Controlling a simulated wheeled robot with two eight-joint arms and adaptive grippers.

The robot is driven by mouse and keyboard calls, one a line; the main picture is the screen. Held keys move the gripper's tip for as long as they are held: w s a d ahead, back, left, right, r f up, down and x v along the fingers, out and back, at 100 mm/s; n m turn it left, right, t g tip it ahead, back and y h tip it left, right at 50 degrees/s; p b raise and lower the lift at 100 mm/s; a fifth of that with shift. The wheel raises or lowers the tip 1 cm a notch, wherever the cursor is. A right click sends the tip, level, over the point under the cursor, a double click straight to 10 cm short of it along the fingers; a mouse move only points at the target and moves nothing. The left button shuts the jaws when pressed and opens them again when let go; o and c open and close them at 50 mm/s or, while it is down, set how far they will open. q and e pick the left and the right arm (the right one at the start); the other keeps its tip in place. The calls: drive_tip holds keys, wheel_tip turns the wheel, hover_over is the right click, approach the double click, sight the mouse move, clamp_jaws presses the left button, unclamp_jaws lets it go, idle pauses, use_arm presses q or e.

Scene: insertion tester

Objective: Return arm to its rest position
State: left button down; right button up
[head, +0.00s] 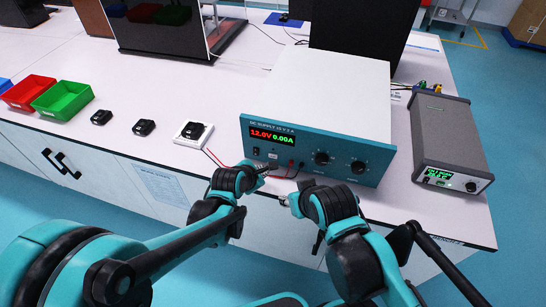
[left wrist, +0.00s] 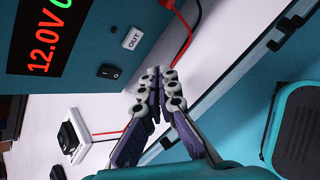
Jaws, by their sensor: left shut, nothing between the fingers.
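My left arm comes in from the left in the head view. Its left gripper (head: 268,170) is in front of the lower front panel of the DC supply (head: 290,137). In the left wrist view the fingers of the left gripper (left wrist: 157,76) meet at their tips with nothing between them, near the supply's rocker switch (left wrist: 108,71) and red lead (left wrist: 181,38). My right gripper (head: 284,199) is by the table's front edge, just right of the left one. It is small and partly hidden by its wrist, so its opening is unclear.
A white pad (head: 183,139) with a black device (head: 193,130) lies left of the supply, wired to it. Two black devices (head: 144,127) (head: 101,117) and green (head: 62,101) and red (head: 27,92) bins lie further left. A grey instrument (head: 447,140) stands at right.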

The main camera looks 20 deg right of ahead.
use_arm(q)
drive_tip(key=shift+s+a, duration=0.3)
drive_tip(key=shift+s, duration=0.2)
drive_tip(key=s+a+r+m+y, duration=0.25)
drive_tip(key=a+r+m, duration=0.2)
drive_tip(key=a, duration=0.45)
drive_tip(key=s+a+r+m+y, duration=0.1)
drive_tip(key=s+a+r+m, duration=0.2)
drive_tip(key=a+m, duration=0.5)
drive_tip(key=s+a+m+y, duration=0.2)
drive_tip(key=s+a+m, duration=0.6)
drive_tip(key=a, duration=0.5)
drive_tip(key=shift+s+a+r, duration=0.3)
drive_tip(key=shift+s+r, duration=0.15)
drive_tip(key=shift+s, duration=0.35)
